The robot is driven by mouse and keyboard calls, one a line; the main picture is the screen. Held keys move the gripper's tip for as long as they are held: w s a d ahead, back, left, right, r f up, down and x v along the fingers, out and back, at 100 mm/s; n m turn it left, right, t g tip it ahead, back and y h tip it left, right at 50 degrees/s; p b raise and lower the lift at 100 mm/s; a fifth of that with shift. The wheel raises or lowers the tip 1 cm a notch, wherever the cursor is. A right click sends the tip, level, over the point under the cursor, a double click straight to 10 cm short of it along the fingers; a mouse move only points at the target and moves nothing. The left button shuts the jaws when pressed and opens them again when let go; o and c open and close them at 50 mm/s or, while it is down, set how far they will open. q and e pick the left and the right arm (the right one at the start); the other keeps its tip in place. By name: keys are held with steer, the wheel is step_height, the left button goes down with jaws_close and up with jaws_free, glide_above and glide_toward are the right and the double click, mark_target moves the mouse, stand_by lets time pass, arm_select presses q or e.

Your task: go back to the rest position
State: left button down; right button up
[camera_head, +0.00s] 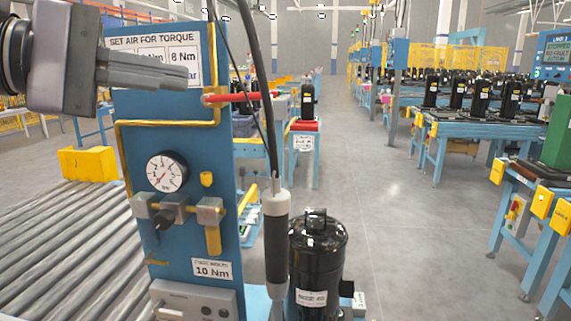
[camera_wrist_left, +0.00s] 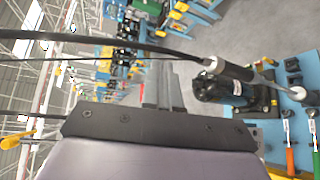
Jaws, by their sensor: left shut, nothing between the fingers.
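My left gripper (camera_head: 192,77) comes in from the upper left in the head view, in front of the blue panel (camera_head: 215,140) and partly covering its torque sign (camera_head: 150,43). Its fingers are shut with nothing between them. The fingers (camera_wrist_left: 168,78) also point up the middle of the left wrist view, clear of the things around them. My right gripper is not in view.
A hanging torque tool (camera_head: 276,240) stands before a black compressor (camera_head: 318,262). The panel carries a red lever (camera_head: 232,97) and a gauge (camera_head: 167,172). A roller conveyor (camera_head: 70,250) lies at left. The grey floor at right centre is free.

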arm_select(q)
steer(key=d+f+n+g+h, duration=0.4)
steer(key=f+n+h, duration=0.1)
steer(key=f+n, duration=0.15)
steer(key=w+a+f+n+t+y, duration=0.2)
steer(key=f+n+t, duration=0.5)
steer(key=n, duration=0.5)
steer(key=w+a+f+n+t+y, duration=0.2)
steer(key=a+f+n+t+y, duration=0.15)
steer(key=f+n, duration=0.7)
steer(key=w+a+f+n+t+y, duration=0.2)
steer(key=f+n+t, duration=0.45)
steer(key=n, duration=0.65)
steer(key=s+a+f+n+g+y, duration=0.2)
steer(key=s+f+n+y, duration=0.15)
steer(key=f+n, duration=0.5)
steer(key=s+a+f+n+g+y, duration=0.1)
steer(key=s+f+n+g+y, duration=0.25)
steer(key=f, duration=0.75)
steer(key=s+a+f+n+g+y, duration=0.1)
steer(key=s+f+n+g+y, duration=0.1)
steer(key=s+f+n+g, duration=0.2)
steer(key=s+f+n, duration=0.3)
steer(key=s+f, duration=0.5)
steer(key=f, duration=0.1)
steer(key=shift+s+a+f+n, duration=0.15)
steer(key=shift+s+f+n, duration=0.2)
steer(key=shift+s+n, duration=0.05)
steer(key=shift+w, duration=0.1)
